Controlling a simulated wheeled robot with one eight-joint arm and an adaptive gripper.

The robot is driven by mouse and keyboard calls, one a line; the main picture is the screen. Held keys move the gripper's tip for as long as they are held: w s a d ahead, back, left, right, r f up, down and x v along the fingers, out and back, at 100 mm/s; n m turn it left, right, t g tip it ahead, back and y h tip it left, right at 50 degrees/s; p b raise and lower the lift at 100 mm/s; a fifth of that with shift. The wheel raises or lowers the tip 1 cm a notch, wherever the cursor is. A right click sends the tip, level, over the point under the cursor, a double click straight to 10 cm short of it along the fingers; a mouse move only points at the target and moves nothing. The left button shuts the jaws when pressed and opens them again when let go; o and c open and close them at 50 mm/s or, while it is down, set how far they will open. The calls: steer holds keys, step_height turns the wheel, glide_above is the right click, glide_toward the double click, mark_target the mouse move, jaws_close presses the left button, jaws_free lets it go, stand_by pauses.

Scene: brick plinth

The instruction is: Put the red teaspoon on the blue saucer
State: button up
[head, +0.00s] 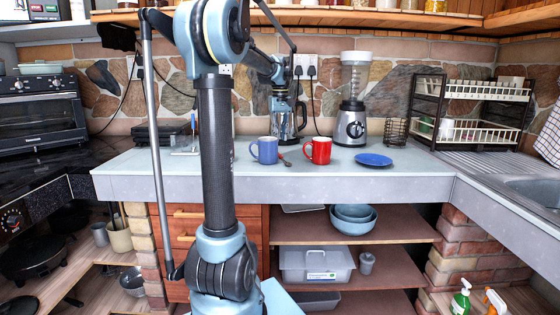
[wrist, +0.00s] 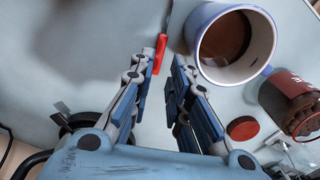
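The red teaspoon (head: 285,160) lies on the counter between the blue mug (head: 265,150) and the red mug (head: 318,150). The blue saucer (head: 374,160) lies flat and empty to the right of the red mug. My gripper (head: 286,138) hangs over the counter just above the teaspoon. In the wrist view my gripper (wrist: 165,64) is open, and the teaspoon's red handle (wrist: 160,52) shows between its fingertips, nearer the left one. I cannot tell whether they touch. The blue mug (wrist: 237,45), with brown liquid inside, is right beside the right finger. The saucer is outside the wrist view.
A blender (head: 352,115) stands behind the saucer, and a dish rack (head: 470,125) stands at the right. The wrist view shows a dark jar (wrist: 290,102) and a red lid (wrist: 242,128) right of the fingers. The counter in front of the saucer is clear.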

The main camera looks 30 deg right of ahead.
mark_target(280, 155)
steer(key=shift+f, duration=3.7)
steer(key=shift+c, duration=0.3)
jaws_close()
